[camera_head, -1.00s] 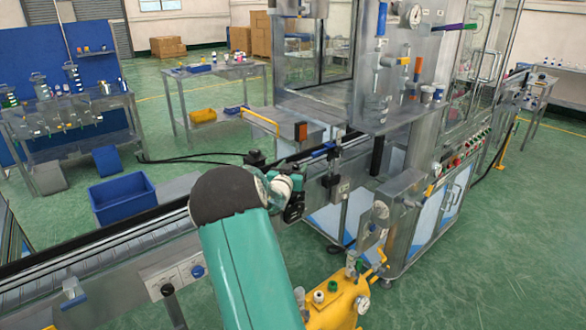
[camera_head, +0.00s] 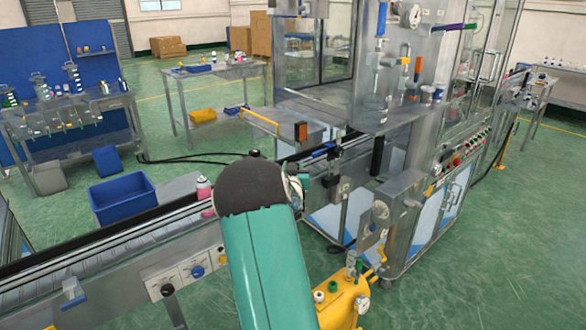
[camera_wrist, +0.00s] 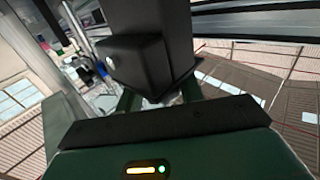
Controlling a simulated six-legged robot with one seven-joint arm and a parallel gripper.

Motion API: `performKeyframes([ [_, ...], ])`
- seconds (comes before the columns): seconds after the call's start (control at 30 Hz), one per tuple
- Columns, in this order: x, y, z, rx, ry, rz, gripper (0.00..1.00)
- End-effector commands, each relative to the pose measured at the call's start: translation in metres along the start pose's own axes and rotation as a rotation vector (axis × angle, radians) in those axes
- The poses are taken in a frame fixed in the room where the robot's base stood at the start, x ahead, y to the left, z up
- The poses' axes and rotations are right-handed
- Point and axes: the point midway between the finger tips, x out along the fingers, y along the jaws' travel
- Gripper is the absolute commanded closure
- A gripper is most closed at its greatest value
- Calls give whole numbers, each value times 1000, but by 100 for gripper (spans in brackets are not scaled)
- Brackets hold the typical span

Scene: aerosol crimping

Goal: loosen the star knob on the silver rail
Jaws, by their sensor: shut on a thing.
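In the wrist view my gripper (camera_wrist: 158,100) has its two green fingers on either side of something small under a dark block (camera_wrist: 145,60). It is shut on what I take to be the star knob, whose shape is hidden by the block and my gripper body. Silver rail bars (camera_wrist: 260,22) run across the upper right of the wrist view. In the camera_head view the silver rail (camera_head: 110,243) runs along the conveyor, and my forearm and wrist hide my fingertips and the knob.
A pink bottle (camera_head: 204,188) stands on the conveyor left of my arm. The steel machine cabinet (camera_head: 395,170) stands to the right. A yellow unit with gauges (camera_head: 345,303) is close to the right of my arm. A blue bin (camera_head: 122,197) is on the floor.

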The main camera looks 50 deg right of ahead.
Motion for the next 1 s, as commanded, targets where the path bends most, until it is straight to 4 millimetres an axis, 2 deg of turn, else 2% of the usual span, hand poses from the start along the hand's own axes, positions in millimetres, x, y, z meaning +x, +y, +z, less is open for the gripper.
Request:
performKeyframes([
  [0.47, 1, 4, -1, 1, 2, -371, 85],
  [1.0, 1, 2, 0, -1, 1, -881, 85],
])
